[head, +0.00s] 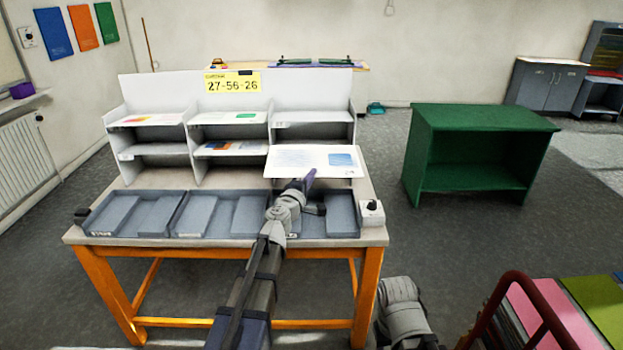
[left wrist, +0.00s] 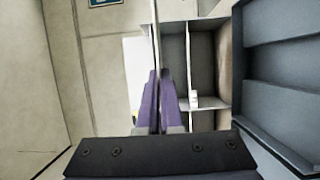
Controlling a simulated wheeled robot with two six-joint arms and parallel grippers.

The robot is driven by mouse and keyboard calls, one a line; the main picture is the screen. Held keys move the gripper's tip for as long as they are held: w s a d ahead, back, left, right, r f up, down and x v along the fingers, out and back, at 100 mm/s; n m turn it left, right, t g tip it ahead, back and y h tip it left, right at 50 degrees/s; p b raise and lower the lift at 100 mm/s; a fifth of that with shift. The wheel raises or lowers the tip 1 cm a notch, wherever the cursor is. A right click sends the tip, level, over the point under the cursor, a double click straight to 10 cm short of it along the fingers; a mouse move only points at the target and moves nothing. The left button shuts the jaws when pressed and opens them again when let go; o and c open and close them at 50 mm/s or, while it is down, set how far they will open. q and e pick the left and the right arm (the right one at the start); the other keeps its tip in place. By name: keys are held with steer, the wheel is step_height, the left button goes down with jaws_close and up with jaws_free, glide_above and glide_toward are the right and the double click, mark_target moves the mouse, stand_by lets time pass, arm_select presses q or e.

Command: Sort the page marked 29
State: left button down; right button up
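A white page (head: 300,160) with a blue square at its right end is held flat in front of the right column of the white sorting shelf (head: 155,88). My left gripper (head: 308,182) is shut on its near edge. In the left wrist view the purple fingers (left wrist: 160,95) close on the thin page (left wrist: 155,30), seen edge-on. No number is readable on it. The page hides most of the right column's lower compartment. A yellow sign (head: 232,82) on the shelf reads 27-56-26. My right gripper does not show.
Blue-grey trays (head: 205,216) line the table's front edge (head: 150,242). Pages lie in several compartments, one with green (head: 245,115) in the upper middle. A green cabinet (head: 470,178) stands right, with open floor between.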

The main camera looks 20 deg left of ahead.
arm_select(q)
steer(key=shift+r, duration=0.4)
steer(key=shift+f, duration=0.1)
steer(key=shift+f+n+b, duration=0.15)
steer(key=shift+n+b, duration=0.25)
steer(key=shift+b, duration=0.05)
steer(key=n+t+b, duration=0.1)
steer(key=n, duration=0.2)
steer(key=n+t+b, duration=0.1)
steer(key=n+b, duration=0.1)
steer(key=shift+n+y+b, duration=0.3)
steer(key=shift+n+y, duration=0.1)
steer(key=shift+n+t+y+b, duration=0.3)
steer(key=shift+n+t+b, duration=0.1)
steer(key=shift+n, duration=1.2)
steer(key=shift+r, duration=0.2)
